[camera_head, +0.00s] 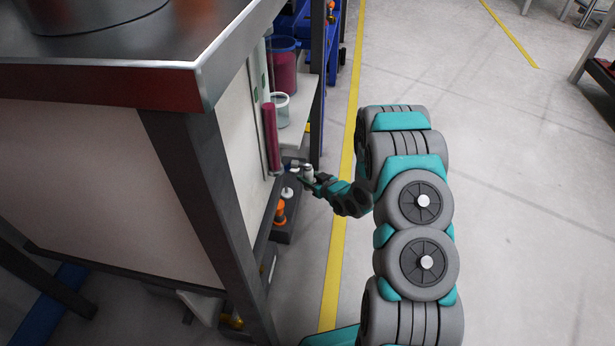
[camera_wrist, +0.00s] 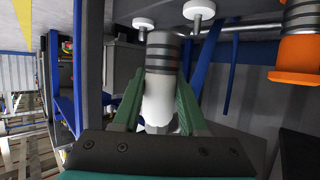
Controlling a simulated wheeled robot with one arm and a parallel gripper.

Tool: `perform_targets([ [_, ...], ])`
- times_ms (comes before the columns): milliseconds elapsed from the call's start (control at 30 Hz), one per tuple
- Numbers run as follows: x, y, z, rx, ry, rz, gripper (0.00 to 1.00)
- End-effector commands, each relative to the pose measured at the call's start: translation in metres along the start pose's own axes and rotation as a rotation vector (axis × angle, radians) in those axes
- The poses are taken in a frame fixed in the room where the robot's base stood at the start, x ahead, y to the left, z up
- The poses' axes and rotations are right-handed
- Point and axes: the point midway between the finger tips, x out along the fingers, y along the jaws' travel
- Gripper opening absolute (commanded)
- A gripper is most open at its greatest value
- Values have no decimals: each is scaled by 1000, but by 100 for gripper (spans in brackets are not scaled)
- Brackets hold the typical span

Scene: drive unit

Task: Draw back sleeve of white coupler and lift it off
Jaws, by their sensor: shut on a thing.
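The white coupler (camera_wrist: 160,98) is a white cylinder with a grey ridged metal sleeve at its upper end in the wrist view. My gripper (camera_wrist: 163,76) is shut on it, with one green finger on each side of the white body. In the head view my gripper (camera_head: 314,182) is at the open side of the unit, with the small grey-white coupler (camera_head: 307,171) at its fingertips. Whether the coupler touches any fitting is not clear. Part of it is hidden by the fingers and gripper body.
White round knobs (camera_wrist: 199,10) lie just beyond the coupler. An orange coupler (camera_wrist: 298,56) is at the right of the wrist view. A shelf with a red cylinder (camera_head: 271,138) and a clear cup (camera_head: 280,110) is above. Open floor (camera_head: 510,200) lies to the right.

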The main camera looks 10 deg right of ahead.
Motion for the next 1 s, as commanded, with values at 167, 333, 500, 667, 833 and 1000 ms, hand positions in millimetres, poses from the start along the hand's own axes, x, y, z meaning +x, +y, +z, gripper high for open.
perform_targets([
  [167, 0, 0, -2, 0, 1, 0, 0],
  [333, -1, 0, -4, -1, 2, 0, 0],
  [500, -2, 0, -6, -1, 2, 0, 0],
  [667, -3, 0, -8, -1, 2, 0, 0],
  [833, -4, 0, -10, -1, 2, 0, 0],
  [1000, -4, 0, -12, -1, 2, 0, 0],
])
